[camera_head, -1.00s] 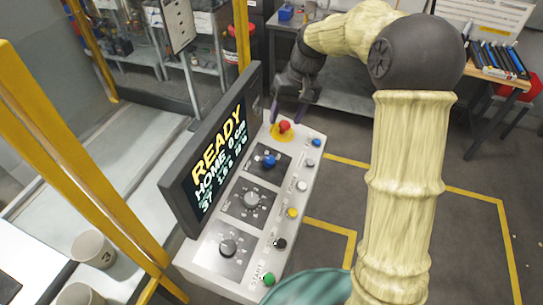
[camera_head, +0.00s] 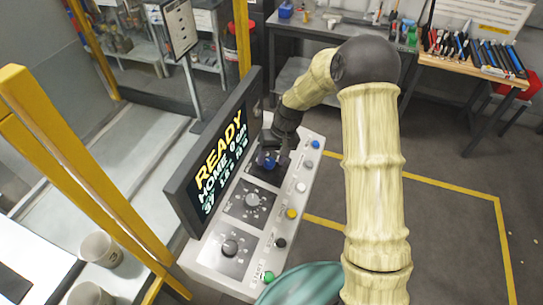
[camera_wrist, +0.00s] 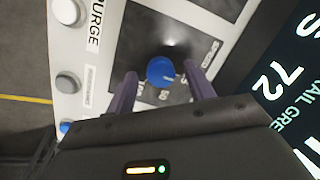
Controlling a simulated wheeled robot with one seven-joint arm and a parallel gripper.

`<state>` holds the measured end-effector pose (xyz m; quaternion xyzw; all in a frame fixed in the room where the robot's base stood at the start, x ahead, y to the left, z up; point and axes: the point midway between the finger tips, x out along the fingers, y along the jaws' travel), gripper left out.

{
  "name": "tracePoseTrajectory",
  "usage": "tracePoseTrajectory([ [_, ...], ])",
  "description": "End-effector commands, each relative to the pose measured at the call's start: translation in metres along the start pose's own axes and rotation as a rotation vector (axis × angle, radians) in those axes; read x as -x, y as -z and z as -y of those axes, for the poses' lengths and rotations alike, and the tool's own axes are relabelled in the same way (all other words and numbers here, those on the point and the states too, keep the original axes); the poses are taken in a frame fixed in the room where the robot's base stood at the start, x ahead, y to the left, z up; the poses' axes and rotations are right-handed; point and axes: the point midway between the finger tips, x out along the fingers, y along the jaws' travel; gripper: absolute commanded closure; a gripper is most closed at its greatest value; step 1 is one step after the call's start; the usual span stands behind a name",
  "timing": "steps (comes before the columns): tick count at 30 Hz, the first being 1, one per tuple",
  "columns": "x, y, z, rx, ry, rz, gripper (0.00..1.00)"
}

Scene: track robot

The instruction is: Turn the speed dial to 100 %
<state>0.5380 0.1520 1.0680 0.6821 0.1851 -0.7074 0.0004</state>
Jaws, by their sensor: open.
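The speed dial is a blue knob (camera_wrist: 160,71) on a dark plate marked "SPEED" in the wrist view; it also shows in the head view (camera_head: 268,160) at the far part of the control panel (camera_head: 213,258). My gripper (camera_wrist: 157,84) is open, with one purple finger on each side of the blue knob and gaps between them and the knob. In the head view my gripper (camera_head: 273,158) is over the dial and partly covers it. I cannot tell how high the fingertips are above the plate. The knob's pointer is not clear.
Two grey dials (camera_head: 252,200) sit nearer on the panel. Several push buttons line its right edge, including a yellow one (camera_head: 291,213) and a green one (camera_head: 268,277).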

Motion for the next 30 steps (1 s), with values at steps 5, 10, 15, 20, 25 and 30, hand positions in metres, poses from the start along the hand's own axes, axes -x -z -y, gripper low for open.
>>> tracePoseTrajectory([
  [5, -0.0057, -0.0002, -0.0001, 0.000, 0.000, 0.000, 0.47],
  [10, -0.0055, -0.0001, -0.0001, 0.000, 0.000, 0.000, 0.47],
  [15, -0.0053, 0.0000, -0.0001, 0.000, 0.000, 0.000, 0.80],
  [20, -0.0051, 0.0000, 0.0000, 0.000, 0.000, 0.000, 0.91],
  [25, -0.0051, 0.0001, -0.0001, -0.012, 0.002, -0.001, 0.91],
  [30, -0.0051, 0.0004, 0.0000, -0.056, 0.008, -0.004, 0.91],
])
